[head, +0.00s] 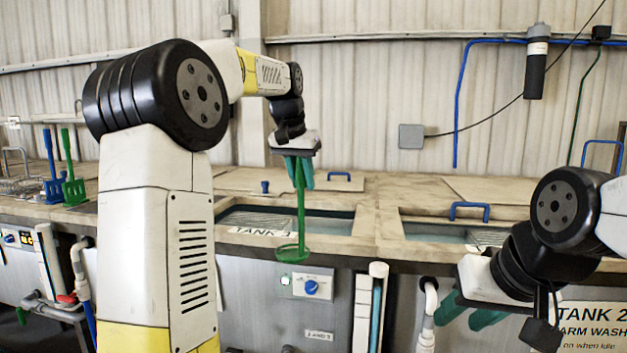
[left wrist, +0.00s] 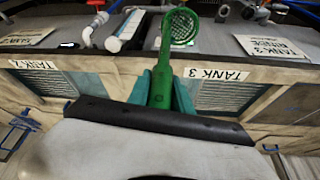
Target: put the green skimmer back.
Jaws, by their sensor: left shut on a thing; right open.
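The green skimmer (head: 301,215) hangs upright from my left gripper (head: 299,172), with its round mesh head at the bottom in front of the tank labelled TANK 3. In the left wrist view the green skimmer (left wrist: 163,62) has its handle between the teal fingers of my left gripper (left wrist: 160,88), and its mesh head points away. My right gripper (head: 463,311) is open and empty, low in front of the counter at the right. A green upright tool or rack (head: 73,185) stands on the counter at the far left, beside a similar blue one (head: 54,185).
The open TANK 3 basin (head: 335,227) lies behind the skimmer. Another open basin (head: 432,231) is to its right, with a blue handle (head: 469,207) by it. A wire basket (head: 22,187) sits at the far left. A blue knob (head: 311,287) is on the front panel.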

